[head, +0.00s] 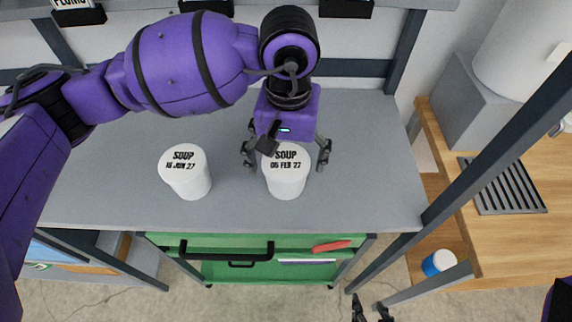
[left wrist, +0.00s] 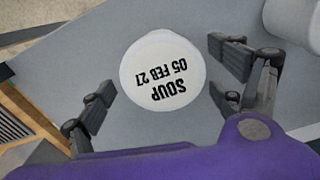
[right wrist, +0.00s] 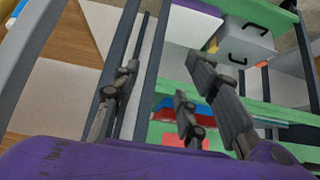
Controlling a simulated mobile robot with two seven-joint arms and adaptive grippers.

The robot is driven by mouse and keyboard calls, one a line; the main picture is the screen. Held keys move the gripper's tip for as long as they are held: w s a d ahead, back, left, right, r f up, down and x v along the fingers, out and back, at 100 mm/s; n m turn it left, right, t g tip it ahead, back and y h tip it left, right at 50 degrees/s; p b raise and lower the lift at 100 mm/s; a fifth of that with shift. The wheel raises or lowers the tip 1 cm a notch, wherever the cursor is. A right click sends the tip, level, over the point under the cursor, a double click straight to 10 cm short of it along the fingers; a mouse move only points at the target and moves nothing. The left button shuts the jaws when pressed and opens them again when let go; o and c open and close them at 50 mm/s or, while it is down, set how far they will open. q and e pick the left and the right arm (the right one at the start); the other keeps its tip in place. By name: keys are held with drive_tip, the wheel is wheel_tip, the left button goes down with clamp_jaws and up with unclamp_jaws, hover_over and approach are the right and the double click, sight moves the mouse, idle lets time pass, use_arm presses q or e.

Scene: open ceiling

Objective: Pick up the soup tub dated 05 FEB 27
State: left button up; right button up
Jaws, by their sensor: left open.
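The white soup tub dated 05 FEB 27 (head: 286,177) stands upright on the grey table. It also shows in the left wrist view (left wrist: 163,73), its lid text upside down. My left gripper (head: 286,162) is open, with its fingers on either side of this tub and nothing held. The second white soup tub (head: 186,175), with a lid that seems to read 15 JUN 27, stands to the left. Its side shows at the left wrist view's top right corner (left wrist: 292,22). My right gripper (right wrist: 160,85) is open and empty, away from the tubs; its fingertips show at the head view's bottom edge (head: 372,308).
The grey table (head: 120,150) is clear around both tubs. Dark metal posts (head: 500,150) rise at the right, beside a wooden counter (head: 510,245).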

use_arm(q)
wheel_tip(320, 180, down, 6)
drive_tip(key=shift+r+p, duration=0.1)
drive_tip(key=shift+p, duration=0.4)
drive_tip(key=shift+w, duration=0.1)
drive_tip(key=c, duration=1.6)
